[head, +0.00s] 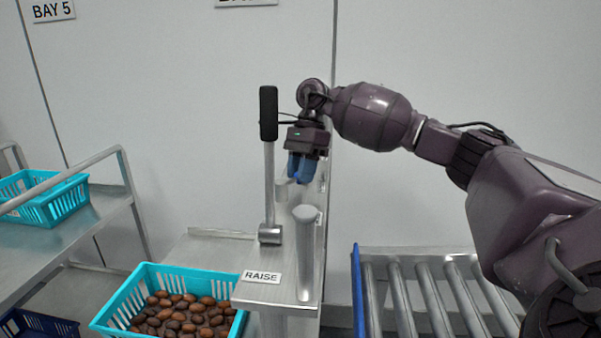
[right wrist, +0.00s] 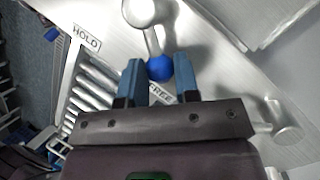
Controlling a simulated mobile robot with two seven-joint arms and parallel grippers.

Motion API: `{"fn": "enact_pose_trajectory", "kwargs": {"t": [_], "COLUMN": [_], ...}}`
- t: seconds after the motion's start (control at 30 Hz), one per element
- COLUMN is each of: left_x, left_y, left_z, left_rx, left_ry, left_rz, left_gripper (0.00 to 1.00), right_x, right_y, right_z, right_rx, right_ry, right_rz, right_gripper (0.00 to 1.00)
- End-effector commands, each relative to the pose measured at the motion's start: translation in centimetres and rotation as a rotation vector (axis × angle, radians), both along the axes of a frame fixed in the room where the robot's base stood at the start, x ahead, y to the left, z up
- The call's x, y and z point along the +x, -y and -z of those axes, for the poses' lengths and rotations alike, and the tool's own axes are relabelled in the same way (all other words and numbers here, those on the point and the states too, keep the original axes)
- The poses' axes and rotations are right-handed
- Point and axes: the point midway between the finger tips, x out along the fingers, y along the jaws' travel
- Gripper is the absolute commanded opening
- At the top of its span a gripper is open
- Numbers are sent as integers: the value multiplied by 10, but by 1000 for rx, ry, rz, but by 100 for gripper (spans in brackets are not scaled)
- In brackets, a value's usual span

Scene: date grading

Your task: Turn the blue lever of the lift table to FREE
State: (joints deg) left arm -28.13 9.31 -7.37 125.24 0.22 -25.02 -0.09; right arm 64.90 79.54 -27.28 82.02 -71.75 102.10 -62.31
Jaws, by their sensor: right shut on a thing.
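My right gripper (head: 303,168) is in front of the wall, just right of the black-handled upright lever, with its blue fingers pointing down. In the right wrist view, the blue knob (right wrist: 159,68) of the lever sits between the fingertips of my right gripper (right wrist: 158,75), which is shut on it. The silver lever arm runs from a round hub (right wrist: 147,10) to this knob. The knob is beside the FREE label (right wrist: 161,92), which is partly hidden by the gripper. The HOLD label (right wrist: 87,38) is farther left. The blue knob cannot be made out in the head view. My left gripper is not in view.
A tall lever with a black grip (head: 268,113) stands behind the RAISE label (head: 263,277). A grey post (head: 306,250) stands close by. A turquoise crate (head: 111,311) of dates is at lower left, and a roller conveyor (head: 400,298) is at right.

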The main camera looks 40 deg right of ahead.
Motion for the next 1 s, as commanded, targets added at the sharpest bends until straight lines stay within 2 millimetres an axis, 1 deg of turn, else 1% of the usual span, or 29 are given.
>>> {"fn": "enact_pose_trajectory", "kwargs": {"t": [0.17,0.2,0.3,0.37,0.6,0.73,0.87,1.0], "left_x": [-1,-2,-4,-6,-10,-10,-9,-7], "left_y": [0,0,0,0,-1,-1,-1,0], "left_z": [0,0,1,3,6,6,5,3], "left_rx": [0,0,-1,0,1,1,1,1], "left_ry": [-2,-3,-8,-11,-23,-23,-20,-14], "left_rz": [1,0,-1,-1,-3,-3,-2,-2], "left_gripper": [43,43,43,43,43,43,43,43], "right_x": [0,0,0,0,0,1,4,7], "right_y": [0,0,0,0,0,2,8,18], "right_z": [-1,-1,-1,-1,-1,-6,-21,-44], "right_rx": [-1,-1,-1,0,0,-1,0,1], "right_ry": [4,4,4,3,1,3,5,6], "right_rz": [2,2,2,1,2,2,3,3], "right_gripper": [6,31,46,54,54,54,54,54]}}
